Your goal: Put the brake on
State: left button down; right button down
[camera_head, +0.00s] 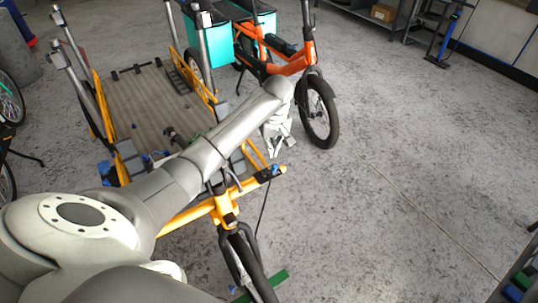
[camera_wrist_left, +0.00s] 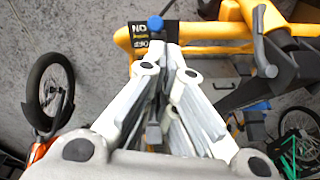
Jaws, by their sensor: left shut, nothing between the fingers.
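A yellow cargo bike (camera_head: 225,207) with a wooden load bed (camera_head: 150,100) stands under my left arm. Its frame also shows in the left wrist view (camera_wrist_left: 222,47). A blue knob (camera_head: 274,169) sits on a black plate at the end of the yellow frame. In the left wrist view the blue knob (camera_wrist_left: 155,24) and the lettered black plate (camera_wrist_left: 141,38) lie just past my fingertips. My left gripper (camera_head: 274,152) is shut and empty, close to the knob; I cannot tell whether it touches. It also shows in the left wrist view (camera_wrist_left: 170,52). My right gripper is out of view.
An orange bike (camera_head: 295,62) with teal boxes (camera_head: 256,27) stands behind the gripper; its front wheel (camera_head: 319,112) is close by. Shelving (camera_head: 395,18) lines the back right. The grey floor at right is clear. Another bike's wheel (camera_head: 10,98) shows at far left.

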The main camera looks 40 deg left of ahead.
pick_arm(q)
jog(key=w+a+r+n, duration=0.2)
jog(key=a+r+n, duration=0.1)
jog(key=a+r, duration=0.1)
jog(key=shift+w+a+r, duration=0.2)
jog(key=shift+r, duration=0.3)
jog(key=shift+s+d+f+p, duration=0.2)
jog(key=shift+d+f, duration=0.2)
jog(key=shift+f, duration=1.5)
jog(key=shift+s+d+f+p, duration=0.15)
jog(key=shift+d+f, duration=0.3)
jog(key=shift+f, duration=1.45)
jog(key=shift+s+d+f+p, duration=0.2)
jog(key=shift+d+f, duration=0.2)
jog(key=shift+f, duration=1.5)
